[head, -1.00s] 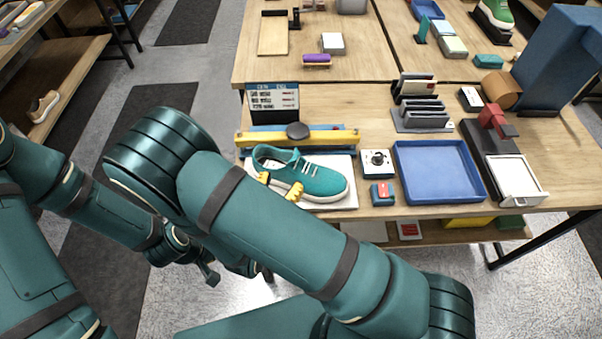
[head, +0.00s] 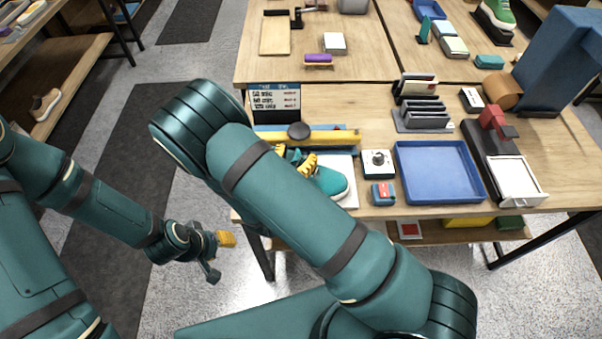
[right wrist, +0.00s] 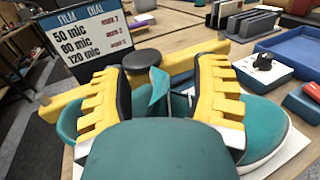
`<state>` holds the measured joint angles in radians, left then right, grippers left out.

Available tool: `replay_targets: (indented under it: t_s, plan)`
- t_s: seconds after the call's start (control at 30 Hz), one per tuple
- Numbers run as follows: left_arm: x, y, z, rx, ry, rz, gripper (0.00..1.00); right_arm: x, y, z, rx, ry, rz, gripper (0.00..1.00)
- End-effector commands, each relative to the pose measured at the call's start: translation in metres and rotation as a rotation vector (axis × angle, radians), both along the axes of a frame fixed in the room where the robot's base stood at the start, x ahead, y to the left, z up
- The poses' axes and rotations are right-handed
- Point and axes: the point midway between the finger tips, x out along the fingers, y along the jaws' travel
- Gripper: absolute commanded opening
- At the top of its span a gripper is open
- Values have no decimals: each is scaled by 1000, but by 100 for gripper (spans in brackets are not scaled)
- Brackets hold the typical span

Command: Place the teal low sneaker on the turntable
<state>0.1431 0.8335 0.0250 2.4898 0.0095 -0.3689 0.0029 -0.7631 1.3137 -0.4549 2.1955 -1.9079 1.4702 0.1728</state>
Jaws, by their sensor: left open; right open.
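The teal low sneaker (head: 331,184) rests on a white square plate (head: 350,168) at the table's front edge, toe to the right, partly hidden by my right arm in the head view. My right gripper (head: 295,160) is over it. In the right wrist view, the open yellow fingers of my right gripper (right wrist: 160,88) stand either side of the tongue of the sneaker (right wrist: 262,128); contact is unclear. My left gripper (head: 219,257) is open and empty, low in front of the table. I cannot tell which thing is the turntable.
A yellow bar with a dark knob (head: 299,131) and a film dial sign (head: 274,100) stand behind the sneaker. To the right are a small white box with a knob (head: 378,163), a red-and-blue block (head: 383,193) and an empty blue tray (head: 438,171).

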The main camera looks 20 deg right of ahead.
Motion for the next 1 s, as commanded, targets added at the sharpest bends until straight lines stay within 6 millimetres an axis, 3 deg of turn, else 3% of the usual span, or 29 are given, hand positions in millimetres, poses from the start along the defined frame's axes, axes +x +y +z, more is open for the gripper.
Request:
replay_targets:
  t_s: [0.07, 0.2, 0.23, 0.7, 0.83, 1.0]
  plan:
    - [0, 0, 0, 0, 0, 0, 43, 0, 0, 0, 0, 0, 0, 56]
    - [0, 0, 0, 0, 0, 0, 43, 0, 0, 0, 0, 0, 0, 7]
    - [0, 0, 0, 0, 0, 0, 43, 0, 0, 0, 0, 0, 0, 0]
    - [0, 0, 0, 0, 0, 0, 43, 0, 0, 3, 1, -1, -1, 0]
    - [0, 0, 2, 0, 0, 0, 43, 0, 0, 19, 1, -3, -1, 0]
    - [0, 0, 7, -1, 0, 0, 43, 0, 1, 51, 3, -5, 0, 0]
